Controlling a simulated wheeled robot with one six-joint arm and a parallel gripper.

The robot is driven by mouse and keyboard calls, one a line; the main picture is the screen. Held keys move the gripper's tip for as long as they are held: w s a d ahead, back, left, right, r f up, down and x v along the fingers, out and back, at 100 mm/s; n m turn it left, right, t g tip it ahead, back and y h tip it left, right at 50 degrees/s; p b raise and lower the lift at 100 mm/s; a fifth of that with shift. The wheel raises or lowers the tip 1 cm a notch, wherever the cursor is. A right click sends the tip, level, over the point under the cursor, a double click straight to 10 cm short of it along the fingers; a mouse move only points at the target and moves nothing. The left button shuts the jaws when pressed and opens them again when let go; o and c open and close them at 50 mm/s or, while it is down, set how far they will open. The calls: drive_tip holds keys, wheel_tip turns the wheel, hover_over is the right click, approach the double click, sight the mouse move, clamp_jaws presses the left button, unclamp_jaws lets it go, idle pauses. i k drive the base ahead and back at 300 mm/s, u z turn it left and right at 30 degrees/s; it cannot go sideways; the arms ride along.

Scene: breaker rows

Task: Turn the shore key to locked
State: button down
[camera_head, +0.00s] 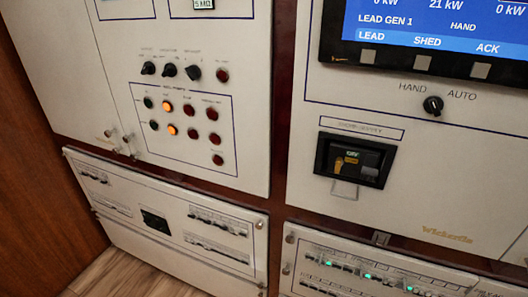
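A black recessed shore supply unit (322,157) sits in the right-hand cream panel, below a small framed label (361,128) that seems to read "SHORE SUPPLY". A dark part with a small reddish spot fills the right side. A pale metal bracket (345,190) hangs at the lower edge. The key's position is too small to read. My gripper is not in view.
A HAND/AUTO rotary knob (433,106) sits above right, under a blue display (430,30). The left panel has black knobs (169,70) and lamps, two lit orange. Breaker rows line the lower left panel (155,222) and lower right panel (365,275). Wooden floor (140,280) shows at lower left.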

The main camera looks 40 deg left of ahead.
sight(339, 162)
drive_tip(key=u, duration=0.65)
drive_tip(key=k, duration=0.9)
drive_tip(key=u, duration=1.05)
drive_tip(key=i, duration=0.7)
drive_tip(key=z, duration=0.55)
drive_tip(key=i, duration=0.6)
drive_tip(key=z, duration=0.65)
